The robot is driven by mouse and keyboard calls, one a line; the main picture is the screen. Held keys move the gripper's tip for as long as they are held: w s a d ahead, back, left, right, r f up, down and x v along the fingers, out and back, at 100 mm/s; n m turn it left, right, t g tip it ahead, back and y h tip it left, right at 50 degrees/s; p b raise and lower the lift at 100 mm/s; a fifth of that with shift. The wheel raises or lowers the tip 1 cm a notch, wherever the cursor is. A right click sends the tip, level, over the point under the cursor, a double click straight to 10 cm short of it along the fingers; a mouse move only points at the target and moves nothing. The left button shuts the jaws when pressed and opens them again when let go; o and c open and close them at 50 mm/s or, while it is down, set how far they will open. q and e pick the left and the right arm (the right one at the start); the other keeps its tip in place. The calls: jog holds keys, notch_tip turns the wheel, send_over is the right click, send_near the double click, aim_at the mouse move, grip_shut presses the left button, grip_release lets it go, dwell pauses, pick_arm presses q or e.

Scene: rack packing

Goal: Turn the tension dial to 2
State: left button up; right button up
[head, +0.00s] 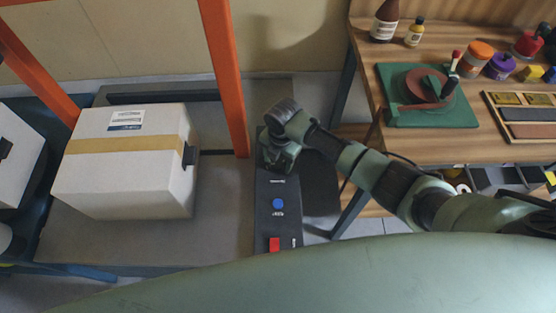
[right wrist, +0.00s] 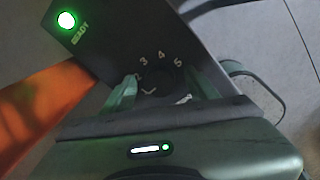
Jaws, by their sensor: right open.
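The tension dial (right wrist: 158,82) is a dark round knob on a dark panel, with the white numbers 3, 4 and 5 readable around its far side. A white mark shows near its lower left, but I cannot tell which number the dial points to. My right gripper (right wrist: 163,90) is open, with one green finger on each side of the dial; I cannot tell whether they touch it. In the head view my right gripper (head: 279,160) is over the far end of the control panel (head: 262,222) and hides the dial there. My left gripper is not in view.
An orange post (head: 226,80) stands close to the left of the gripper. A taped white box (head: 125,175) sits further left; a wooden workbench (head: 430,148) is at right.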

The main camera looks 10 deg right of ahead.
grip_shut()
jog(key=m+p, duration=0.2)
jog(key=m, duration=0.1)
jog(key=shift+s+r+p, duration=0.1)
jog(key=shift+r+p, duration=0.05)
jog(key=shift+p, duration=0.25)
jog(key=m+p, duration=0.2)
jog(key=m, duration=0.1)
jog(key=shift+m+h+p, duration=0.3)
jog(key=shift+m+p, duration=0.15)
jog(key=shift+m, duration=0.95)
